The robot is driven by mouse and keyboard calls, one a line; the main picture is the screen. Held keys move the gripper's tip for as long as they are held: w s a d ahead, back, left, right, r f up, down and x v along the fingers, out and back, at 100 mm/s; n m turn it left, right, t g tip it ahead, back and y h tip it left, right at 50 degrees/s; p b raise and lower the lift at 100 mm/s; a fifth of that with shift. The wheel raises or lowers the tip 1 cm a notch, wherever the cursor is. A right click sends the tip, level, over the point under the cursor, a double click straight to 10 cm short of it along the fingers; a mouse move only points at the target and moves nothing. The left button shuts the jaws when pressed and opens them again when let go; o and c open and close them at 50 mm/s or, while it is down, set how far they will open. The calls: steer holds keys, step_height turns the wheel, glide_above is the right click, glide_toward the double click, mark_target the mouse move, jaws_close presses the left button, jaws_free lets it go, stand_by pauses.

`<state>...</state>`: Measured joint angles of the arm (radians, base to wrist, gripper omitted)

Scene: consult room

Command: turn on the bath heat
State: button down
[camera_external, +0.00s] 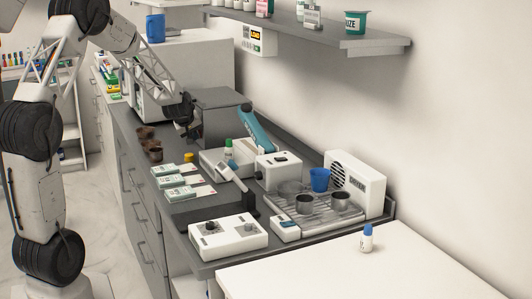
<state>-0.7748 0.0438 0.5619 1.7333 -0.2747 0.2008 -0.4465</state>
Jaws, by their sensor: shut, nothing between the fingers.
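My arm reaches in from the upper left, and my gripper (190,128) is at the left side of a grey box-like device (222,112) on the dark counter. The gripper is small and dark here; its fingertips look close together, with nothing seen between them. Whether it touches the device is unclear. A teal panel (257,128) leans at the device's right side. No label marks which device is the bath. Heat settings are not readable.
A shelf (330,34) overhangs. The white table (420,272) is mostly clear.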

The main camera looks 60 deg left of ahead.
steer(key=shift+w+d, duration=0.1)
steer(key=shift+w, duration=0.1)
steer(key=shift+w+r, duration=0.2)
steer(key=shift+r, duration=1)
steer(key=shift+s, duration=0.1)
steer(key=s, duration=0.1)
steer(key=s+f, duration=0.1)
steer(key=s, duration=0.2)
steer(key=shift+s+f, duration=0.4)
steer(key=s+d+r, duration=0.3)
steer(key=s+r, duration=0.3)
steer(key=shift+d+r, duration=0.2)
steer(key=shift+d, duration=0.1)
steer(key=shift+s, duration=0.1)
steer(key=shift+d, duration=0.1)
